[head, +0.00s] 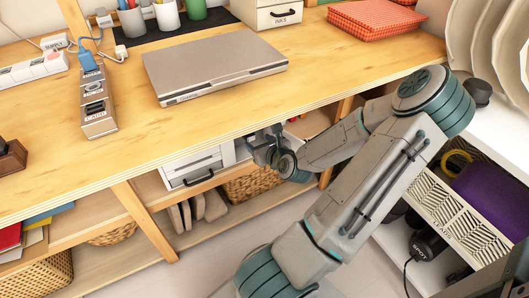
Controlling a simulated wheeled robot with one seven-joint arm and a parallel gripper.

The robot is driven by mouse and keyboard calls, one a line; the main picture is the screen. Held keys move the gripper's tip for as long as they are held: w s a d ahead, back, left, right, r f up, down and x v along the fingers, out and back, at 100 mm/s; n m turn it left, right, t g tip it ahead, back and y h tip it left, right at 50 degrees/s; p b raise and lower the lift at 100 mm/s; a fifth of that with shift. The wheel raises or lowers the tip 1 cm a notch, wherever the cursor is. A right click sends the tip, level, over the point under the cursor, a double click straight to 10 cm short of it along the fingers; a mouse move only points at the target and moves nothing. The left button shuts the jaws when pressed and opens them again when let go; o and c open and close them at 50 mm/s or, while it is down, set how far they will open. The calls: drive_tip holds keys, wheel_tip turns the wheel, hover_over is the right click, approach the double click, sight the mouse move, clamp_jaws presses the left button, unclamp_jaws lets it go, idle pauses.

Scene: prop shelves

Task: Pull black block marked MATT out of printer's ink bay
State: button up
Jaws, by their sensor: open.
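A white boxy unit (193,165) with a dark handle stands on the shelf under the wooden worktop. It may be the printer, but I cannot tell for sure. No ink bay and no block marked MATT can be made out. My gripper (255,146) is at the worktop's front edge, just right of the white unit, with its fingers towards the shelf space. It is open, and I see nothing held in it. The worktop's edge and my wrist hide part of what lies behind.
The worktop (120,150) overhangs the shelf and carries a flat silver device (215,70). A wicker basket (245,186) is below my gripper. A wooden post (145,220) stands left of the white unit. White shelving with a purple item (492,197) is at right.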

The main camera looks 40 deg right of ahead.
sight(251, 137)
drive_tip(key=b+x, duration=0.2)
drive_tip(key=x, duration=0.4)
drive_tip(key=shift+b+x, duration=0.4)
drive_tip(key=shift+x, duration=0.4)
drive_tip(key=shift+r, duration=0.1)
drive_tip(key=c, duration=1.2)
drive_tip(key=shift+o, duration=0.2)
drive_tip(key=shift+s+p, duration=0.15)
drive_tip(key=shift+p, duration=0.85)
drive_tip(key=shift+s+a+r+p, duration=0.15)
drive_tip(key=shift+s+p, duration=0.1)
drive_tip(key=shift+p, duration=0.2)
drive_tip(key=shift+s, duration=0.1)
